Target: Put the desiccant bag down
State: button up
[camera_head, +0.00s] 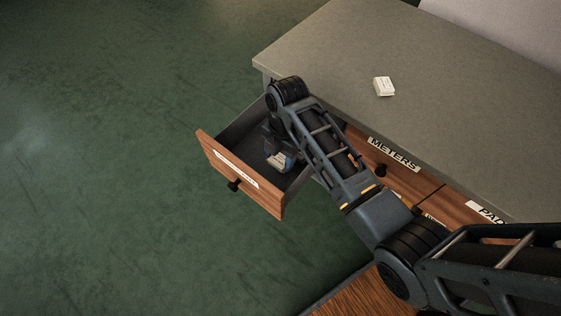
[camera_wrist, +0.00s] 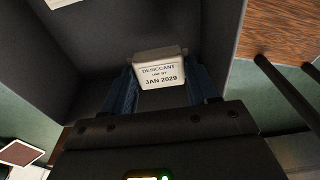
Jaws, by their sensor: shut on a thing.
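The desiccant bag (camera_wrist: 160,72) is a small pale block printed "DESICCANT USE BY JAN 2029". In the wrist view it sits between the two blue fingers of my gripper (camera_wrist: 163,90), which is shut on it. In the head view my gripper (camera_head: 281,161) reaches down inside the open drawer (camera_head: 215,157), which has a wooden front and dark grey inside. The bag is mostly hidden by my arm and fingers there. I cannot tell whether the bag touches the drawer floor.
A white packet (camera_head: 384,87) lies on the grey countertop (camera_head: 330,50). Part of a pale labelled thing (camera_wrist: 62,2) shows at the top left of the wrist view. A shut drawer labelled "METERS" (camera_head: 394,155) is beside the open one. Green floor is clear at left.

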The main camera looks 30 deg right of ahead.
aim_at(279, 157)
jog(key=shift+r, duration=0.85)
jog(key=m, duration=0.4)
jog(key=shift+r+m+t, duration=0.25)
jog(key=shift+m+t, duration=0.05)
jog(key=shift+m, duration=0.1)
jog(key=m, duration=0.5)
jog(key=shift+r+t, duration=0.3)
jog(key=m, duration=0.4)
jog(key=r+m, duration=0.1)
jog(key=m, duration=0.1)
jog(key=shift+m+h, duration=0.3)
jog(key=shift+h, duration=0.1)
jog(key=m, duration=0.5)
jog(key=shift+r+t+h, duration=0.3)
jog(key=shift+r, duration=0.05)
